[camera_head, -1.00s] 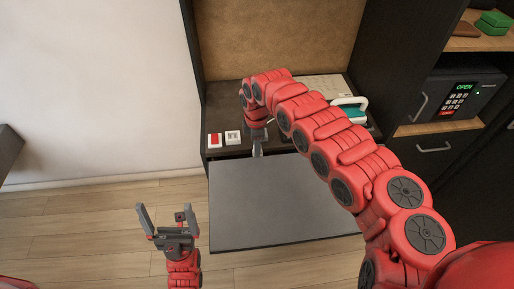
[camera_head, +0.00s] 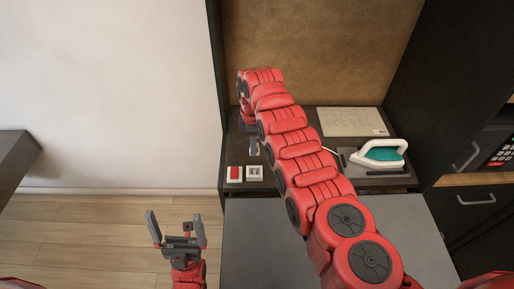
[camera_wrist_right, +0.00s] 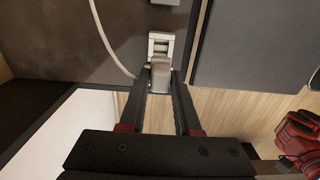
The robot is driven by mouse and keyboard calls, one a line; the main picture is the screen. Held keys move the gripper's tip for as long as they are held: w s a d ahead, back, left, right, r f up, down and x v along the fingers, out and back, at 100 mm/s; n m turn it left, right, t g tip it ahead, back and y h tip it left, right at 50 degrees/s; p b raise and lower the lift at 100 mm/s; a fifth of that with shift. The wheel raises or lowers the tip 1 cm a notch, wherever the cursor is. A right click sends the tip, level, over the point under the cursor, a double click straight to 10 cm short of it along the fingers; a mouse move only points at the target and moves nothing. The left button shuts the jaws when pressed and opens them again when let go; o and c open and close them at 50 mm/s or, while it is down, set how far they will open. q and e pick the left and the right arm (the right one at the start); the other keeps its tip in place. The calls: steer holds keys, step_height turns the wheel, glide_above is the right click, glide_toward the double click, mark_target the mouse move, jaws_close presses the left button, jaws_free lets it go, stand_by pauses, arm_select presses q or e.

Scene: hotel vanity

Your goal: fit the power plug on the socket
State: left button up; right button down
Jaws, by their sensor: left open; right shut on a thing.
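The white square socket (camera_head: 254,172) sits at the front left of the desk, beside a red switch (camera_head: 234,173). My right gripper (camera_head: 253,147) is just behind the socket in the head view. In the right wrist view it is shut on the grey power plug (camera_wrist_right: 160,75). The plug lies between the fingertips, at the near edge of the socket (camera_wrist_right: 160,45), overlapping it in the picture. I cannot tell whether they touch. The plug's prongs are hidden. My left gripper (camera_head: 175,214) is open and empty, low in front of the desk's left side.
A teal and white iron (camera_head: 380,152) stands on the desk's right. A paper sheet (camera_head: 350,122) lies behind it. A pale cord (camera_wrist_right: 105,40) curves to the plug. A grey panel (camera_head: 245,235) fills the front. A dark side wall (camera_head: 215,60) rises at left.

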steer(key=shift+s+f+b, duration=0.1)
steer(key=shift+f+b, duration=0.4)
steer(key=shift+f, duration=0.3)
steer(key=b, duration=0.4)
glide_above(253, 173)
step_height(253, 173, down, 5)
steer(key=shift+r, duration=0.15)
steer(key=shift+f+b, duration=0.3)
steer(key=shift+f, duration=0.05)
steer(key=shift+f, duration=0.25)
steer(key=shift+f+b, duration=0.35)
steer(key=shift+b, duration=0.15)
steer(key=shift+d+f+b, duration=0.1)
steer(key=shift+f+b, duration=1.4)
steer(key=shift+f, duration=0.05)
stand_by(0.7)
steer(key=c, duration=0.5)
jaws_free()
steer(key=shift+c, duration=0.2)
